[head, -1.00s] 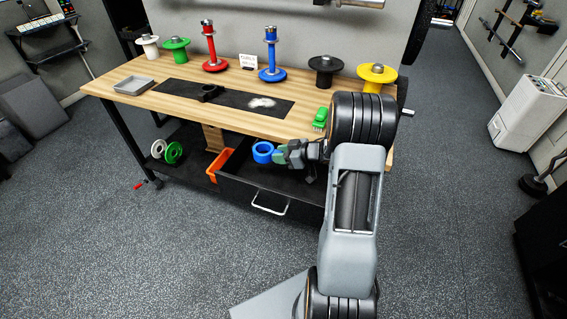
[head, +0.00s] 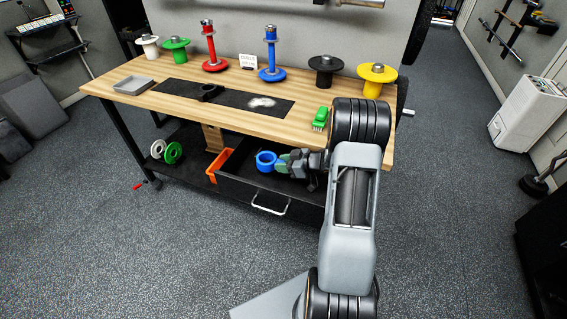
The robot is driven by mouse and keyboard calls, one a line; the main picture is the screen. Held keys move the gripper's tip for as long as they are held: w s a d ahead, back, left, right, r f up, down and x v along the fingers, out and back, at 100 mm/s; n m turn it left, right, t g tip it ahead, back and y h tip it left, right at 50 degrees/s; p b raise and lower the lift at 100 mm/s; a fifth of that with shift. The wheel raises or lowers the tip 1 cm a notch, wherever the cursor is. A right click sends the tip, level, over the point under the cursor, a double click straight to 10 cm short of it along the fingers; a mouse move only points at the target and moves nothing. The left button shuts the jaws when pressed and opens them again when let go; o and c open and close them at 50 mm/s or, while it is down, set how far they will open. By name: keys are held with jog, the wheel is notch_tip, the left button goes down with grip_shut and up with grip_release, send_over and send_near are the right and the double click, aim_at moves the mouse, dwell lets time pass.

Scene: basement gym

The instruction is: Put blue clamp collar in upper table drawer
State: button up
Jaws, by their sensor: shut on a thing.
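The blue clamp collar (head: 266,161) is a ring at the tip of my gripper (head: 281,163). My gripper is shut on it, reaching in from the right. The upper table drawer (head: 240,188) is pulled out under the tabletop, with a silver handle (head: 270,203) on its dark front. The collar is over or inside the open drawer, near its back left part. I cannot tell whether it touches the drawer floor. My arm hides the right part of the drawer.
The wooden table (head: 190,106) carries weight posts, a grey tray (head: 134,85), a black collar (head: 209,92) and a green brush (head: 320,119). An orange bin (head: 219,163) and plates (head: 173,152) are on the lower shelf, left of the drawer.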

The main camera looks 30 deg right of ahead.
jog(key=shift+f, duration=0.2)
jog(key=o, duration=1)
jog(key=shift+r, duration=0.15)
jog(key=shift+r, duration=0.35)
jog(key=v, duration=0.7)
jog(key=shift+s+d+r+p, duration=0.15)
jog(key=shift+s+r+p, duration=0.1)
jog(key=shift+p, duration=0.1)
jog(key=shift+w+r, duration=0.1)
